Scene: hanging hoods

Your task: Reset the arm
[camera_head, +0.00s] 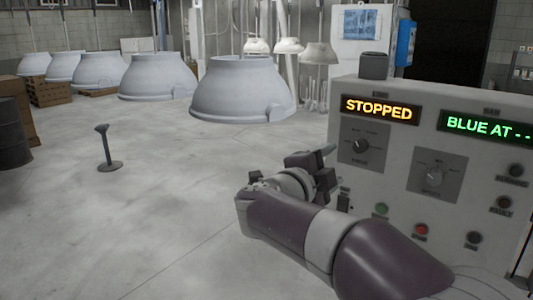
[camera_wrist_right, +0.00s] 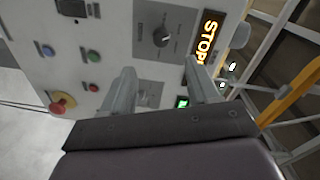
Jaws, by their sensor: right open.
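My right arm (camera_head: 300,225) comes in from the lower right of the head view and reaches across in front of the control panel (camera_head: 395,120). Its right gripper (camera_head: 318,165) is in front of the panel's left part, below the left knob (camera_head: 361,146). In the wrist view the right gripper (camera_wrist_right: 160,70) shows two spread grey fingers with nothing between them, pointing at the panel face. The knob also shows in the wrist view (camera_wrist_right: 161,37), beyond the fingertips. My left gripper is in neither view.
The panel's displays read "STOPPED" (camera_head: 380,108) and "BLUE AT --" (camera_head: 488,127). A red mushroom button (camera_wrist_right: 62,103) shows in the wrist view. A pale hood (camera_head: 240,90) hangs left of the panel, with several more behind. A short stand (camera_head: 107,150) is on the open floor.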

